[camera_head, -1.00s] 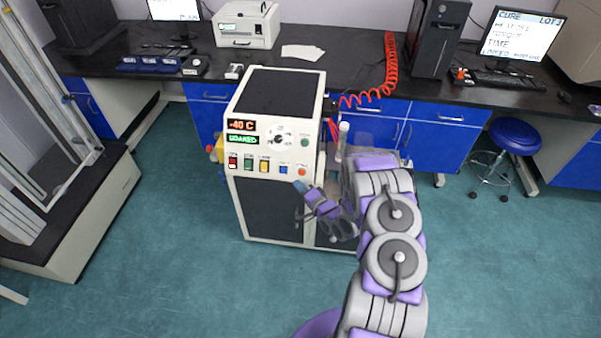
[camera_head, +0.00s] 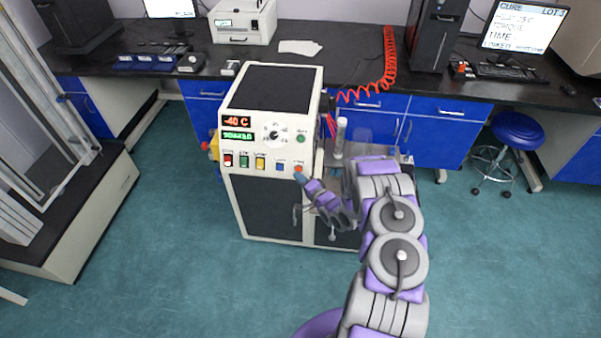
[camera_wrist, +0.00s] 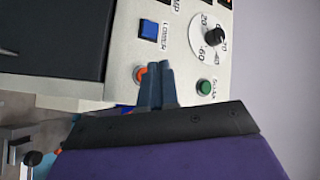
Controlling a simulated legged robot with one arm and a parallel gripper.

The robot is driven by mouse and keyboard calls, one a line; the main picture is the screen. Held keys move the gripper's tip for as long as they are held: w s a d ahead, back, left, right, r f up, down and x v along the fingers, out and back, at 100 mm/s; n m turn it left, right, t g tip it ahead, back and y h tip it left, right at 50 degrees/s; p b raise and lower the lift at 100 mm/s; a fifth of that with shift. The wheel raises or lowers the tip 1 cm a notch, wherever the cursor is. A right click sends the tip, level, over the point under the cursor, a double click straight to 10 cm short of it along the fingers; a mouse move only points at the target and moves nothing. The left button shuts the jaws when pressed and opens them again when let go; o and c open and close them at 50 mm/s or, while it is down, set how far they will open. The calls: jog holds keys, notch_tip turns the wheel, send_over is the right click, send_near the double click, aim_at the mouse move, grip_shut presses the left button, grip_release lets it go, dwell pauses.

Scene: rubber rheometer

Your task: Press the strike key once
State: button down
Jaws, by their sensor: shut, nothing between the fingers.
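The white machine (camera_head: 262,210) has a row of keys on its front: red (camera_head: 228,160), green (camera_head: 244,161), yellow (camera_head: 260,163), blue (camera_head: 280,166) and orange-red (camera_head: 298,168). In the wrist view the blue key (camera_wrist: 149,29) carries a label that looks like LOWER. The orange-red key (camera_wrist: 139,74) is partly behind my fingertips, and its label is hidden there, so I cannot confirm it is the strike key. My gripper (camera_head: 299,178) is shut and empty. Its fingertips (camera_wrist: 160,68) are right beside the orange-red key; I cannot tell whether they touch it.
The display (camera_head: 236,122) reads -40 C above a green line. A dial (camera_head: 275,135) and a round green button (camera_head: 301,138) sit higher on the panel. A clear cylinder (camera_head: 340,138) stands right of the machine. A blue stool (camera_head: 517,133) is far right.

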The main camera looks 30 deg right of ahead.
aim_at(298, 169)
jog(key=shift+w+d+f, duration=0.1)
jog(key=shift+w+f, duration=0.25)
jog(key=shift+w, duration=0.3)
jog(key=shift+w+d+f, duration=0.1)
jog(key=shift+w+f, duration=0.2)
jog(key=shift+w, duration=0.3)
jog(key=shift+d, duration=0.3)
jog(key=shift+a, duration=0.25)
jog(key=shift+d, duration=0.2)
jog(key=shift+w, duration=0.2)
dwell(0.4)
